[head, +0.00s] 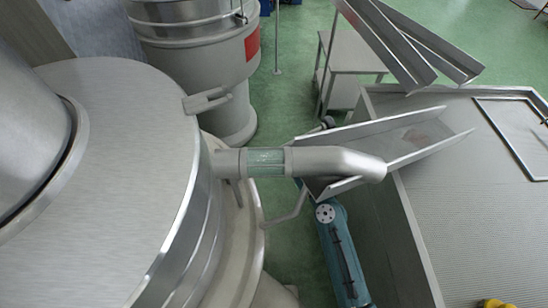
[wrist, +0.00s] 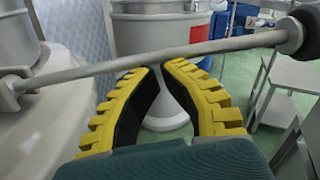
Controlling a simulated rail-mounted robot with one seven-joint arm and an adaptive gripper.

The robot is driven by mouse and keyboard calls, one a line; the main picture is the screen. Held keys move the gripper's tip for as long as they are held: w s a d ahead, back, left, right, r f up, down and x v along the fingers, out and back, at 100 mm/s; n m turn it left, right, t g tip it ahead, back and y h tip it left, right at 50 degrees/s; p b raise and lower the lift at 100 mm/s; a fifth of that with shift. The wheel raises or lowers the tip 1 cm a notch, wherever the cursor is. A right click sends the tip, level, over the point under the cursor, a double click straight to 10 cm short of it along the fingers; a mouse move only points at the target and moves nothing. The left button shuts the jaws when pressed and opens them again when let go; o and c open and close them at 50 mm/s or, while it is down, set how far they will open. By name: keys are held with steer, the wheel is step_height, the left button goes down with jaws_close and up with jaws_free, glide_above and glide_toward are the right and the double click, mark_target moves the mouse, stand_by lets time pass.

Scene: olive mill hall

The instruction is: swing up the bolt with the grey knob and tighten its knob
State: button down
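In the wrist view a bolt, a long grey rod (wrist: 170,62), runs across the picture. Its left end sits in a pale lug (wrist: 12,92) on the side of a vessel. Its right end carries a dark grey knob (wrist: 291,38), cut by the picture edge. In the head view a slotted steel lug (head: 206,101) stands out from the lid (head: 120,150).
A pipe with a sight glass (head: 266,162) and a steel chute (head: 420,140) lie over my teal arm. A perforated steel table (head: 470,200) stands at the right. Another vessel with a red label (head: 252,44) and a small steel stand (head: 350,60) are behind. Green floor shows between.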

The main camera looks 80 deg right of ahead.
steer(key=shift+r, duration=0.1)
steer(key=s+a+f+b, duration=0.4)
steer(key=s+a+b, duration=0.2)
steer(key=s+a, duration=0.1)
steer(key=shift+a+f, duration=0.2)
steer(key=shift+a, duration=0.3)
steer(key=shift+s, duration=0.1)
